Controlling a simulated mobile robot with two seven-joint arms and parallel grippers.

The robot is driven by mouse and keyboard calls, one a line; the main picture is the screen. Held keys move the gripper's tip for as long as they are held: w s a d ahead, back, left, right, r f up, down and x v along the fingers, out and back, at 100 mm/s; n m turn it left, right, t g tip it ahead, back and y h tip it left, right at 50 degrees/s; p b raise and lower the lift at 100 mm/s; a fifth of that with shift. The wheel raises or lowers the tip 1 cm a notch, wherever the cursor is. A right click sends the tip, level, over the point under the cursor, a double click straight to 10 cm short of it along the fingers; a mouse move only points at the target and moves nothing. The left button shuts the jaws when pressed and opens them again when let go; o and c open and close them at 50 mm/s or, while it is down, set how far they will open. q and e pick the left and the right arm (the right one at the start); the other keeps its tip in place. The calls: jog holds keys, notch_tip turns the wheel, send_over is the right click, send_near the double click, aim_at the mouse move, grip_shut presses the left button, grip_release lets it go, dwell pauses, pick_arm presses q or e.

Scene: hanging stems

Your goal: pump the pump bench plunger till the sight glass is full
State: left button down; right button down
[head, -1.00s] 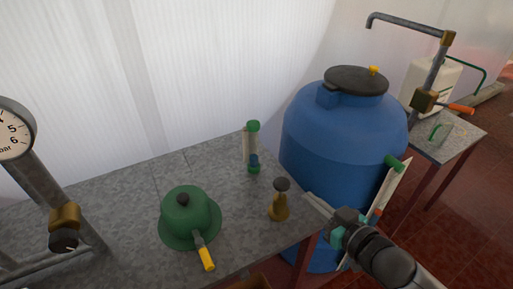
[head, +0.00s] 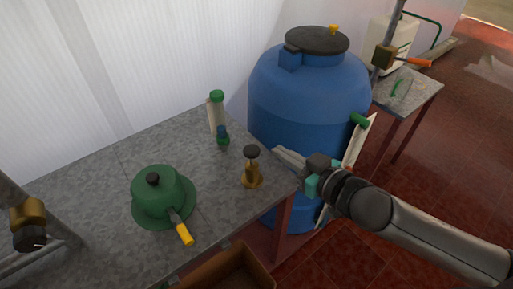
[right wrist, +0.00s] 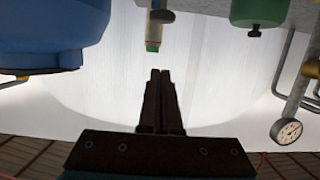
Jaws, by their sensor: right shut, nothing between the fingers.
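The brass plunger (head: 252,179) with its dark knob (head: 251,152) stands upright near the right end of the grey bench (head: 110,165). Behind it is an upright sight glass (head: 214,117) with a green cap and a pale backing. In the right wrist view the shut fingers (right wrist: 160,76) point toward the sight glass's green cap (right wrist: 152,46). My left gripper is out of view.
A green dome housing (head: 163,195) with a yellow handle sits left of the plunger. A blue barrel (head: 305,105) stands behind my right gripper, with another green-capped gauge (head: 359,122) on its side. A brown box (head: 228,270) is below the bench's front edge.

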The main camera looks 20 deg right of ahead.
jog(key=shift+w, duration=0.1)
send_over(256, 155)
notch_tip(256, 155, down, 3)
jog(key=shift+w+r, duration=0.1)
jog(key=shift+r, duration=0.1)
notch_tip(256, 155, down, 3)
jog(key=shift+b, duration=0.45)
jog(key=shift+f, duration=0.5)
jog(key=shift+f, duration=0.1)
jog(key=f+b, duration=0.2)
jog(key=f, duration=0.2)
jog(key=shift+s+b, duration=0.25)
jog(key=shift+b, duration=0.15)
